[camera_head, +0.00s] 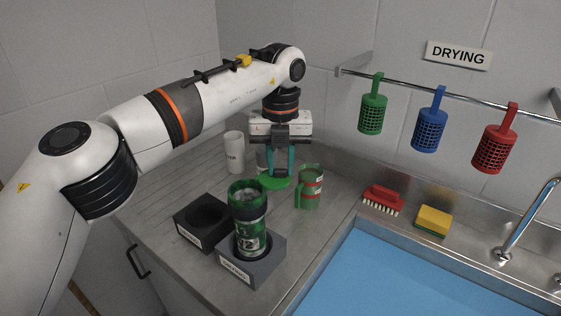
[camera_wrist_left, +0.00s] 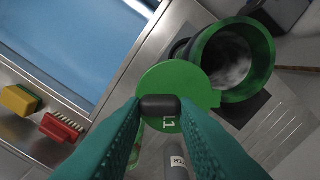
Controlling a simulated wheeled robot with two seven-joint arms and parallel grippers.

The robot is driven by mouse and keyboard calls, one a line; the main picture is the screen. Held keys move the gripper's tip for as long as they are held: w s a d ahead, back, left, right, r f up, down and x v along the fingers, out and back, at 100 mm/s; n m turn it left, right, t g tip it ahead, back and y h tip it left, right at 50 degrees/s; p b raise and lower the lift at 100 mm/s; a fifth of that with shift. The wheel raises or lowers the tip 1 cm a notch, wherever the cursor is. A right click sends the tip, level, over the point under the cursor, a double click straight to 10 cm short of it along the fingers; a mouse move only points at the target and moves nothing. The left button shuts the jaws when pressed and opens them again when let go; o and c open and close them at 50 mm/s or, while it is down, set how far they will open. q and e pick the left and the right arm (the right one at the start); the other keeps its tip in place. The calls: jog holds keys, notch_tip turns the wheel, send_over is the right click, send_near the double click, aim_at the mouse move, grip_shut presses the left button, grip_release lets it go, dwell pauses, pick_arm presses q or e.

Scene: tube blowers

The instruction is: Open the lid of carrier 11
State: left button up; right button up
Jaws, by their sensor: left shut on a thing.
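A green carrier (camera_head: 247,215) with a clear, lettered body stands upright in the right-hand dark holder block (camera_head: 266,272). In the left wrist view its green rim (camera_wrist_left: 272,50) is open and something whitish shows inside. My left gripper (camera_head: 278,170) is shut on the black knob (camera_wrist_left: 160,104) of a flat green lid (camera_wrist_left: 180,80), marked with what looks like "L1" or "11". The lid lies to one side of the carrier's mouth, its edge close to or touching the rim. I cannot tell whether it is hinged there. My right gripper is not in view.
A second green vessel (camera_head: 309,188) stands right of the lid, a white cylinder (camera_head: 235,152) behind. An empty dark holder (camera_head: 184,222) is to the left. The sink (camera_head: 400,270), red brush (camera_head: 382,198), sponge (camera_head: 433,220) and hanging baskets (camera_head: 429,125) are to the right.

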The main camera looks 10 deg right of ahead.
aim_at(281, 168)
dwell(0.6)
pick_arm(q)
jog(key=o, duration=1)
notch_tip(281, 168, up, 12)
jog(key=p, duration=0.1)
jog(key=shift+f, duration=0.1)
